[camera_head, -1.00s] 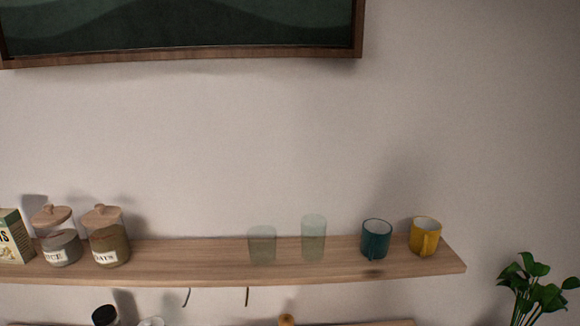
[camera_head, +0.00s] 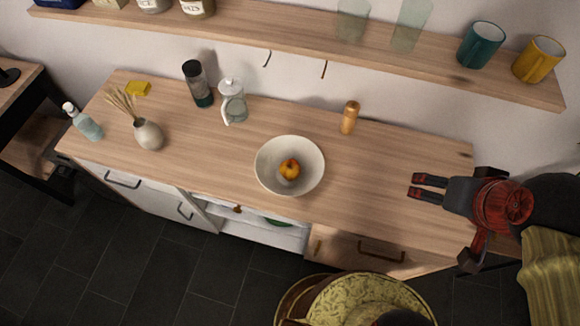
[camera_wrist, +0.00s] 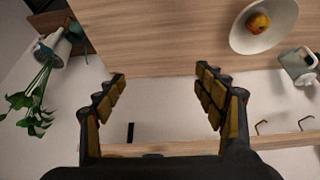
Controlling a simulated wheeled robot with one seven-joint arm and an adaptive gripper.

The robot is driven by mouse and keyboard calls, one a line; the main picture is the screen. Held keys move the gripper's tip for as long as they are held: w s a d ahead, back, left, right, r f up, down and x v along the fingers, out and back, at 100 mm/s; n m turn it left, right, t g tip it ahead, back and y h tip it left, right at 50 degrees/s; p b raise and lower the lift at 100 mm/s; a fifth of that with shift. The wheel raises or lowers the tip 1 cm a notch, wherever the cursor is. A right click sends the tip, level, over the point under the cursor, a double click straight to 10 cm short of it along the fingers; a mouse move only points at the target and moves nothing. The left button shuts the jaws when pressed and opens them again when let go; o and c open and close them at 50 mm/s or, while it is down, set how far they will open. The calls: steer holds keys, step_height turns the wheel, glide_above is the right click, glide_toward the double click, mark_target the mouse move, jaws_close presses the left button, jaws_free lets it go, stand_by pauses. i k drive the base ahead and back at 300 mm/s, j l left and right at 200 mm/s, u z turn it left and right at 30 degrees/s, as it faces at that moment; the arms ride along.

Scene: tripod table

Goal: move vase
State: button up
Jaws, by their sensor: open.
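A small round pale vase (camera_head: 149,135) with dried stems stands upright at the left of the wooden counter in the head view. My gripper (camera_head: 413,186) is at the counter's right end, above the wood, with its fingers pointing left. It is far from this vase, with the bowl between them. In the wrist view my gripper (camera_wrist: 161,75) is open and empty, its fingers wide apart. A white pot with a green leafy plant (camera_wrist: 38,88) shows at the left of the wrist view. The vase with dried stems does not show there.
A white bowl (camera_head: 263,172) holding an orange fruit (camera_head: 289,169) sits mid-counter. A wooden mill (camera_head: 349,117), glass jug (camera_head: 233,103), dark bottle (camera_head: 198,84), yellow sponge (camera_head: 138,88) and soap bottle (camera_head: 82,121) stand around. A shelf (camera_head: 290,32) with mugs overhangs the back.

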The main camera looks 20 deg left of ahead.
mark_target(147, 134)
steer(key=u, duration=2.2)
steer(key=i+j, duration=0.45)
steer(key=i, duration=0.2)
steer(key=i+j+z, duration=0.1)
steer(key=i+j, duration=0.35)
steer(key=i, duration=0.2)
steer(key=i+j, duration=0.55)
steer(key=i+l, duration=0.05)
